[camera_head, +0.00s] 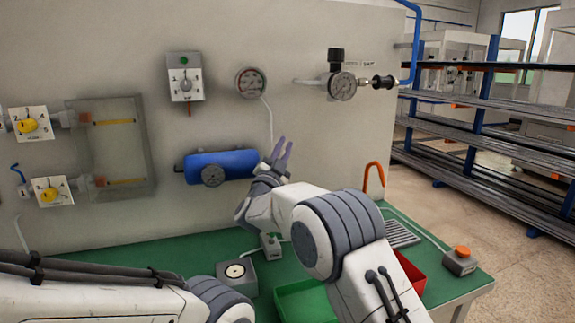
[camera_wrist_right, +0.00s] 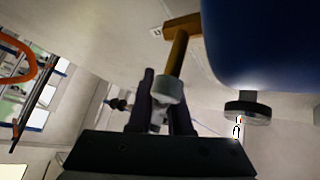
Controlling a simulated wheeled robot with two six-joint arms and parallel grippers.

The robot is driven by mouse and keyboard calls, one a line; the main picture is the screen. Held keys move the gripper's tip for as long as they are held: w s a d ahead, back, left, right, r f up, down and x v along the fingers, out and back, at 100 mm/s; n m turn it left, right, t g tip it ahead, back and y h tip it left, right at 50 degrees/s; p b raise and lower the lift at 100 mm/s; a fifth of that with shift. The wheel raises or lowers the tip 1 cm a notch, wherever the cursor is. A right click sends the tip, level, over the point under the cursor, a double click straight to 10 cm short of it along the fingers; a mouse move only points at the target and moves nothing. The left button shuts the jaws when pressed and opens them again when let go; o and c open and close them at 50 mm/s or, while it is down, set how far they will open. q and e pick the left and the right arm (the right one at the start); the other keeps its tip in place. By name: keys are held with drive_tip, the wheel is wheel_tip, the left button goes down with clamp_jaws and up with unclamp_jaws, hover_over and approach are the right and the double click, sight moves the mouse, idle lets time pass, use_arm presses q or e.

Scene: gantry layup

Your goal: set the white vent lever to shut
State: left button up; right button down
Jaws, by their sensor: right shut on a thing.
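The white vent lever (camera_wrist_right: 169,92) shows in the right wrist view as a pale rounded end on a brass stem (camera_wrist_right: 178,52), beside the blue tank (camera_wrist_right: 265,45). My right gripper (camera_wrist_right: 161,100) is shut on the lever, with one dark finger on each side of it. In the head view my right gripper (camera_head: 281,150) is at the right end of the blue tank (camera_head: 220,164) on the wall panel. The lever cannot be made out there, so its exact setting is unclear. My left arm enters at the lower left; its gripper is out of view.
A round gauge (camera_head: 212,175) sits on the tank's front. A switch box (camera_head: 185,80), a wall gauge (camera_head: 251,82) and a regulator (camera_head: 342,85) are above. The green bench (camera_head: 180,262) holds a green tray (camera_head: 305,300), a red tray (camera_head: 411,273) and an orange-button box (camera_head: 461,261).

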drive_tip(key=shift+s+a+r+n+t+y+b, duration=0.25)
drive_tip(key=shift+a+n+t+y+b, duration=0.45)
drive_tip(key=shift+n+y+b, duration=1.3)
drive_tip(key=shift+s+a+r+n+t+y+b, duration=0.2)
drive_tip(key=shift+a+n+t+y+b, duration=0.55)
drive_tip(key=shift+n+y, duration=1.4)
drive_tip(key=shift+s+a+r+n+t+y+b, duration=0.3)
drive_tip(key=shift+n+t+y+b, duration=0.8)
drive_tip(key=shift+n, duration=1.85)
drive_tip(key=shift+w+a+g+b, duration=0.15)
drive_tip(key=shift+a+g+b, duration=0.1)
drive_tip(key=shift+b, duration=0.2)
drive_tip(key=c, duration=0.8)
unclamp_jaws()
drive_tip(key=shift+c, duration=0.2)
drive_tip(key=shift+r, duration=0.1)
drive_tip(key=s+d+f+b, duration=0.2)
drive_tip(key=s+f, duration=0.1)
drive_tip(key=s, duration=1.2)
drive_tip(key=shift+s+f, duration=0.2)
drive_tip(key=shift+s, duration=0.1)
